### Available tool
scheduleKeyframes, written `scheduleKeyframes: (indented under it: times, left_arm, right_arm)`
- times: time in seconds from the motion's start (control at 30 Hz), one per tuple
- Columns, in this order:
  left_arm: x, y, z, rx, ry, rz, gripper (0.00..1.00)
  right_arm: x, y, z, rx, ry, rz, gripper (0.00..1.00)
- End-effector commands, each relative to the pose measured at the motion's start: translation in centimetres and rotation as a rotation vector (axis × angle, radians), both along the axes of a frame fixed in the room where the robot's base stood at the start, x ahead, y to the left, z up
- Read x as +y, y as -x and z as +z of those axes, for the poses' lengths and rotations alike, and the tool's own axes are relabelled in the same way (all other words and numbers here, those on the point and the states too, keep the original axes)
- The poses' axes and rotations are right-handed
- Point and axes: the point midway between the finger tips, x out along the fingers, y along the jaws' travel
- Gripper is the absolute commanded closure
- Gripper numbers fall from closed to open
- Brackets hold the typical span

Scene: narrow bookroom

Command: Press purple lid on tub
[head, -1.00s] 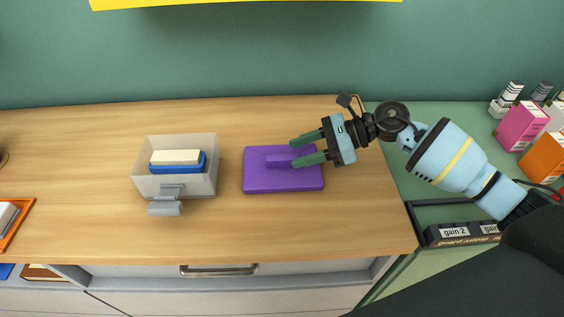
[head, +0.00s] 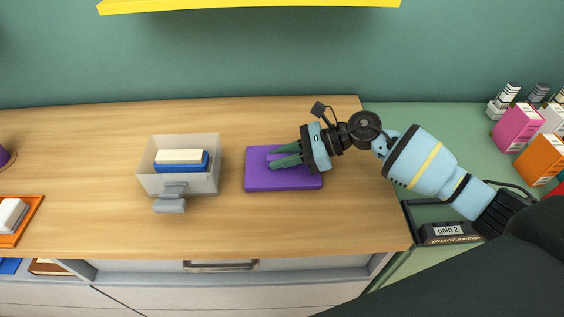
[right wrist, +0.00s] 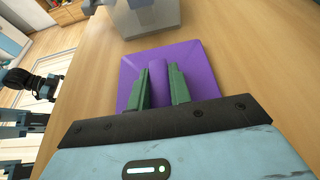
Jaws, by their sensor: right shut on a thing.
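The purple lid (head: 284,182) lies flat on the wooden desk, right of the tub. It is rectangular with a raised handle ridge along its middle. The tub (head: 146,184) is an open, translucent grey box with a grey latch or tab on its front. A blue block with a white top (head: 180,160) sits inside it. My right gripper (head: 270,157) is shut on the lid's handle; in the right wrist view its green fingers (right wrist: 160,90) stand on both sides of the purple ridge. The tub's near wall (right wrist: 148,20) shows beyond the lid there.
An orange tray (head: 33,212) with a white item lies at the desk's left edge. A yellow shelf edge (head: 250,5) hangs above. Pink (head: 517,124) and orange (head: 541,158) boxes stand at the right. The desk (head: 230,228) in front of the lid is clear.

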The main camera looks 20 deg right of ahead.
Motion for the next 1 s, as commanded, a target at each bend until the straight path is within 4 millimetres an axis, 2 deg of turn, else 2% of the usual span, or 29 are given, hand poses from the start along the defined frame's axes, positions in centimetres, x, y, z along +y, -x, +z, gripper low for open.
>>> scheduleKeyframes:
  times: [0.37, 0.57, 0.67, 0.87, 1.0]
  left_arm:
    - [0.0, -0.5, 0.3, -0.012, 0.002, 0.0, 0.0]
    - [0.0, -0.7, 0.2, -0.014, 0.001, -0.001, 0.0]
    - [0.0, -0.6, 0.0, -0.012, 0.002, 0.0, 0.0]
    - [0.0, -0.8, 0.4, -0.017, 0.001, 0.0, 0.0]
    - [0.0, -0.9, 0.6, -0.021, 0.001, 0.0, 0.0]
  right_arm:
    - [0.0, 0.0, 0.3, -0.002, -0.001, -0.001, 1.0]
    - [-0.1, 0.0, 1.9, -0.003, 0.001, 0.0, 1.0]
    - [0.0, 0.0, 3.5, -0.006, 0.001, 0.001, 1.0]
    - [1.2, 3.6, 3.9, -0.001, 0.002, 0.004, 1.0]
    - [2.5, 6.8, 4.2, -0.001, 0.002, 0.005, 1.0]
